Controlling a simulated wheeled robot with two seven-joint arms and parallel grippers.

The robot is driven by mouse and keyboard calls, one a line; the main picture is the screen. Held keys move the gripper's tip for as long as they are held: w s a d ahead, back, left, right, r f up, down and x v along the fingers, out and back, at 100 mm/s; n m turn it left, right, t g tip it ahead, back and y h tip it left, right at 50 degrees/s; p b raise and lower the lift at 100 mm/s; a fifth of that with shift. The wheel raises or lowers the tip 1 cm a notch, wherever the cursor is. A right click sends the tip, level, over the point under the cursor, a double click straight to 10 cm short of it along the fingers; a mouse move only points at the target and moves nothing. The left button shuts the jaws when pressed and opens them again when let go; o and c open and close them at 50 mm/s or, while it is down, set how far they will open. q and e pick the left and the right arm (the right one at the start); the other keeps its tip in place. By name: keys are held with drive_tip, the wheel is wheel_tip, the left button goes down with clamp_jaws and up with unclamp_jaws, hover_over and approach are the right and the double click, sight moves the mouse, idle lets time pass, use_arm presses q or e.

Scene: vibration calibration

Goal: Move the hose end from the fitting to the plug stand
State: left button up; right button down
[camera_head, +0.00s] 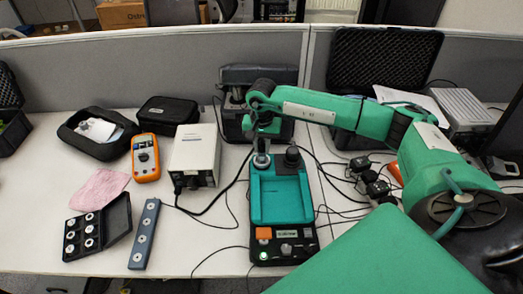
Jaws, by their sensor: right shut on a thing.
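My right arm reaches in from the right, and its right gripper (261,142) points down over the back left corner of a black and teal device (283,200). The gripper is shut on a small upright piece, which I take to be the hose end; the fingers mostly hide it. Directly below is a short grey round fitting (261,160) on the device. Whether the hose end still touches the fitting cannot be told. A black round post (293,156) stands to its right. I cannot tell for sure which part is the plug stand. My left gripper is not in view.
A white box (195,155) with cables, an orange meter (145,158), a blue-grey strip (144,235), an open black case of round pieces (95,228) and a pink cloth (99,189) lie left. Black cables and small blocks (376,184) lie right. A grey partition (150,68) stands behind.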

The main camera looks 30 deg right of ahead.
idle(0.4)
drive_tip(key=shift+n+b, duration=0.5)
drive_tip(key=shift+n, duration=0.1)
drive_tip(key=shift+n+b, duration=0.85)
drive_tip(key=shift+n, duration=0.45)
